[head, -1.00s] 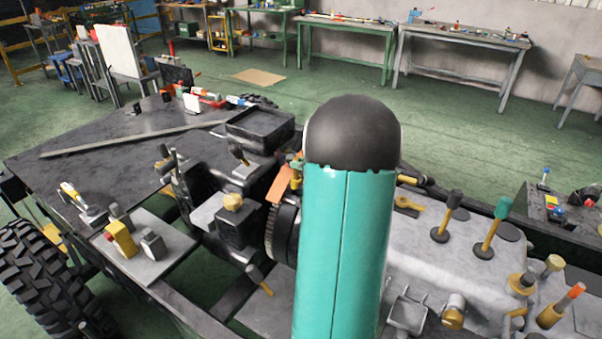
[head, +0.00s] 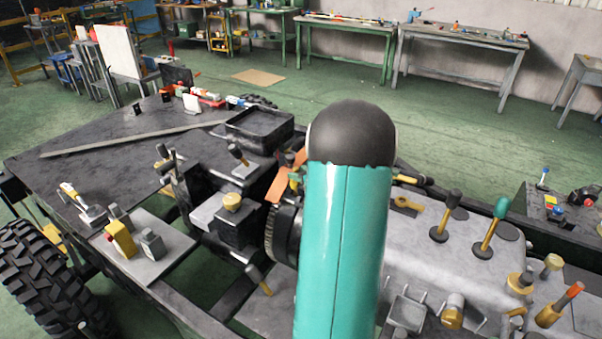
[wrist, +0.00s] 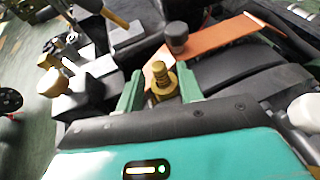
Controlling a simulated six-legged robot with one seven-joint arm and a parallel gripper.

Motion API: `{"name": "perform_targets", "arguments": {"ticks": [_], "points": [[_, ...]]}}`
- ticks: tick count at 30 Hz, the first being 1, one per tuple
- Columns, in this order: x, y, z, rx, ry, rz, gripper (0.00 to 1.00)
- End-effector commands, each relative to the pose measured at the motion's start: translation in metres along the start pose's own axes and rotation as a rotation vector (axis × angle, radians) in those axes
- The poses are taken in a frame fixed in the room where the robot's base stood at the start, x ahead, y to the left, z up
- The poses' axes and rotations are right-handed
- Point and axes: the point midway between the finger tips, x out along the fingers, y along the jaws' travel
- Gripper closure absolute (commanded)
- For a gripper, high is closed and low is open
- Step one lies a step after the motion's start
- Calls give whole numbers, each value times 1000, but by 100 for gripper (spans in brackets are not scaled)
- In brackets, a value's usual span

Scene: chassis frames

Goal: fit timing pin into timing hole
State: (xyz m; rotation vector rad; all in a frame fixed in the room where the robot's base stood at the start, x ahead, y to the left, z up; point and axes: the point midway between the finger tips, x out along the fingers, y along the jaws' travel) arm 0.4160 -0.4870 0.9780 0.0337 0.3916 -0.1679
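In the wrist view, the two green fingers of my gripper (wrist: 162,90) point away from me and stand apart. A stepped brass pin (wrist: 161,82) shows between them, with a thin gap at the left finger; contact at the right finger is unclear. I take it for the timing pin. A dark round knob (wrist: 176,38) shows just beyond it, by an orange strip (wrist: 225,42). In the head view my teal arm hides most of this spot, and the orange strip (head: 283,181) shows at its left. I cannot make out the timing hole.
A black tray (head: 258,128) lies behind. In the wrist view, a hammer-like handle (wrist: 100,12) and blocks crowd the left.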

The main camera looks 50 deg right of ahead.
Motion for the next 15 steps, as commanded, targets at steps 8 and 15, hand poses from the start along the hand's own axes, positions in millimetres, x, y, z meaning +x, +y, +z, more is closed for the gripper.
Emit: {"name": "perform_targets", "arguments": {"ticks": [8,15], "points": [[-24,-1,3,0,0,-4,63],[-76,-1,4,-1,-1,-4,63]]}}
